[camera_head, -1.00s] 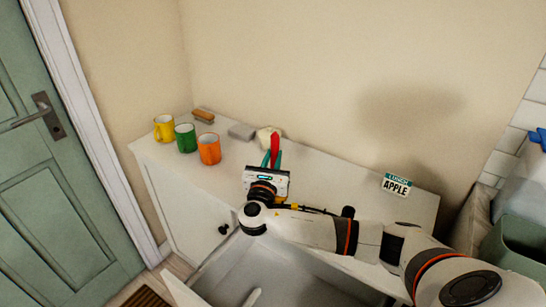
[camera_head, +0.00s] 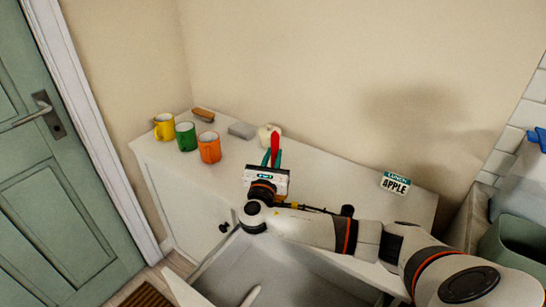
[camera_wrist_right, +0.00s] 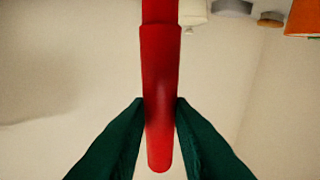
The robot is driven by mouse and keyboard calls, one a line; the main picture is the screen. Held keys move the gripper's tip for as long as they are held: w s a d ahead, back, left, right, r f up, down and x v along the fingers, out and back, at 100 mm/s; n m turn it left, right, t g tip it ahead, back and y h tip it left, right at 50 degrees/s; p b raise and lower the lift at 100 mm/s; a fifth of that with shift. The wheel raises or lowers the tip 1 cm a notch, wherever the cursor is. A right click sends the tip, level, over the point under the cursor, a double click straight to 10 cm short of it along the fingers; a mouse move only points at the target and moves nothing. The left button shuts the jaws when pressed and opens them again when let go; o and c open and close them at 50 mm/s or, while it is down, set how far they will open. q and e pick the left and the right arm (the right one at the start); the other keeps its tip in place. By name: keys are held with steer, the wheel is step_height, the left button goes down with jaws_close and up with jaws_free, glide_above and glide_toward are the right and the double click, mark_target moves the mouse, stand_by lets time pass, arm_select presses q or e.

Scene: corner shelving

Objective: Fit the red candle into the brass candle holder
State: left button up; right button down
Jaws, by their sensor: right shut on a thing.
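The red candle (camera_head: 275,143) is held by my right gripper (camera_head: 272,158) above the white cabinet top. In the right wrist view the candle (camera_wrist_right: 160,75) lies between the two dark green fingertips (camera_wrist_right: 160,106), which touch it on both sides. One rounded end shows just past the fingers; the other end runs out of the picture. I cannot make out the brass candle holder in either view; my gripper and arm cover part of the cabinet top. My left gripper is not in view.
Yellow (camera_head: 165,127), green (camera_head: 186,136) and orange (camera_head: 209,148) mugs stand at the left. A brown brush-like thing (camera_head: 203,114), a grey block (camera_head: 242,130) and a cream object (camera_head: 265,132) lie behind. A drawer (camera_head: 285,265) is open in front.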

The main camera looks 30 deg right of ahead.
stand_by(0.4)
steer(key=shift+p, duration=0.4)
steer(key=shift+p, duration=0.3)
stand_by(0.4)
steer(key=shift+f+b, duration=0.7)
steer(key=shift+f, duration=0.85)
steer(key=c, duration=1.2)
jaws_free()
steer(key=b+v, duration=0.1)
steer(key=v, duration=1.1)
